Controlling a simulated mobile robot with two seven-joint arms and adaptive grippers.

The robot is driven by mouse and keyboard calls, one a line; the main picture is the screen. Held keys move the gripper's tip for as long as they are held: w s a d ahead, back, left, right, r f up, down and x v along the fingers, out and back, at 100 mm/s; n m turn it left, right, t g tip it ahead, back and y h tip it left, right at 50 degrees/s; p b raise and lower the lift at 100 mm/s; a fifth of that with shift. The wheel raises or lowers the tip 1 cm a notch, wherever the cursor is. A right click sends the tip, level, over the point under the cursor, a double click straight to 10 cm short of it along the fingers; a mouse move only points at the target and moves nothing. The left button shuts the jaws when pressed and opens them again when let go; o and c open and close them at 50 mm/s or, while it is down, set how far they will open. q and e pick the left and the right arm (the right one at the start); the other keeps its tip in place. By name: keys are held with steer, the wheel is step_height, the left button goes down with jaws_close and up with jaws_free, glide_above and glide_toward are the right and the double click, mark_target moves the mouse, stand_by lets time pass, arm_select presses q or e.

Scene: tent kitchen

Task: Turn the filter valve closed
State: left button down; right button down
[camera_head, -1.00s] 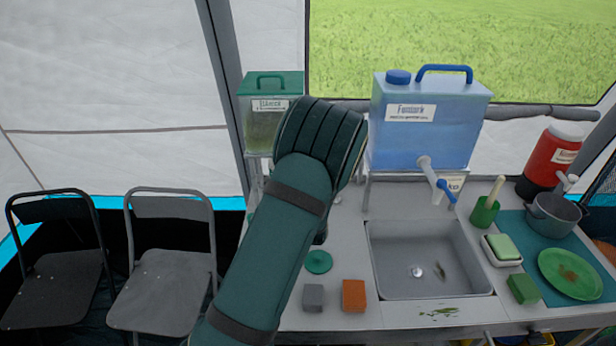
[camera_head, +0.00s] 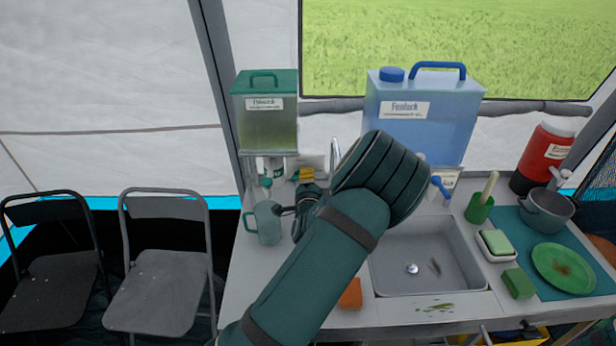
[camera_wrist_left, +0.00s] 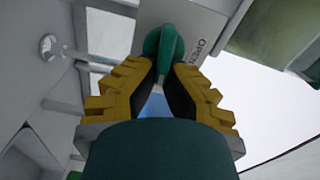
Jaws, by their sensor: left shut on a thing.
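The filter valve has a green handle (camera_wrist_left: 165,45) on a pale plate (camera_wrist_left: 200,25) lettered "OPEN", in the left wrist view. My left gripper (camera_wrist_left: 162,72), with stepped yellow fingers and dark pads, is shut on this handle near the fingertips. In the head view my left gripper's yellow fingers (camera_head: 306,174) show small in front of a white panel (camera_head: 312,161) at the back of the counter. The valve handle is hidden from the head there. My right gripper is in neither view.
A green-lidded tank (camera_head: 266,120) stands at back left, above a grey-green jug (camera_head: 268,224) close left of my gripper. A blue water tank (camera_head: 430,125) stands behind the sink (camera_head: 425,282). An orange block (camera_head: 351,294) lies on the counter beside my forearm.

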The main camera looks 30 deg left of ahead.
arm_select(q)
steer(key=shift+a+r+m, duration=0.1)
steer(key=shift+a+m, duration=0.1)
steer(key=shift+m, duration=0.4)
steer(key=c, duration=1)
jaws_free()
steer(key=shift+c, duration=0.2)
steer(key=shift+w+a+f, duration=0.15)
steer(key=shift+a+f, duration=0.05)
steer(key=shift+a, duration=0.05)
steer(key=shift+s+d, duration=0.25)
steer(key=shift+d, duration=0.1)
steer(key=v, duration=1.1)
steer(key=shift+s+f, duration=0.1)
steer(key=shift+s, duration=0.05)
